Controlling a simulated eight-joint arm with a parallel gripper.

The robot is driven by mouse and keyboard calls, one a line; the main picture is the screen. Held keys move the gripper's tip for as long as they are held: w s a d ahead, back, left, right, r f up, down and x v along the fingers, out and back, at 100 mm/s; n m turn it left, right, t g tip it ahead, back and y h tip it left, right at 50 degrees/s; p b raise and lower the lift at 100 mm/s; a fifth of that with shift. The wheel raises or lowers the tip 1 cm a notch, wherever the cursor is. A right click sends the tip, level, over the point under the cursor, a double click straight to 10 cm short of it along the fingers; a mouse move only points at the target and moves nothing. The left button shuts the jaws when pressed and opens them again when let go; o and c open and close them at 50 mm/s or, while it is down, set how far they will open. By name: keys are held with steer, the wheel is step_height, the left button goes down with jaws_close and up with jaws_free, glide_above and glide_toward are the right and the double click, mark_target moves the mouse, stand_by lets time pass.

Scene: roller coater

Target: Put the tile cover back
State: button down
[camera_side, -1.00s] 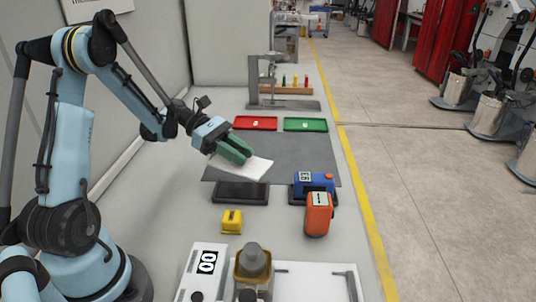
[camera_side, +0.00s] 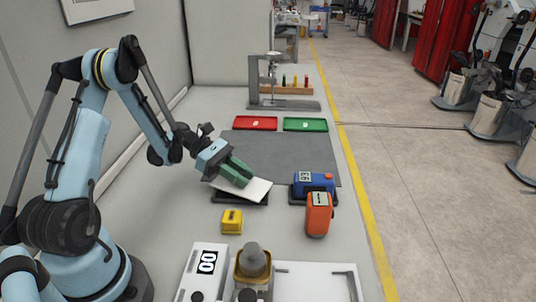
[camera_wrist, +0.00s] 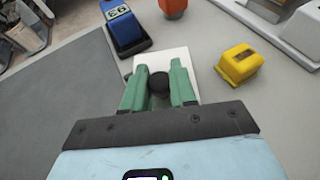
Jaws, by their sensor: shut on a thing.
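My gripper (camera_side: 240,178) is shut on the dark round knob (camera_wrist: 159,81) of the white tile cover (camera_wrist: 174,59). In the side view the white tile cover (camera_side: 255,190) is tilted, its right end lower. It hangs over a dark flat base (camera_side: 226,197) on the bench and hides much of it. I cannot tell whether the cover touches the base.
A blue device (camera_side: 313,182) on a dark stand and an orange device (camera_side: 319,213) stand close on the right. A yellow block (camera_side: 232,221) is just in front. A grey mat (camera_side: 290,150) lies behind, with red (camera_side: 256,123) and green (camera_side: 305,125) trays beyond.

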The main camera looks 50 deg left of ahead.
steer(key=shift+f, duration=0.55)
stand_by(0.4)
steer(key=c, duration=0.8)
jaws_free()
steer(key=shift+a, duration=0.1)
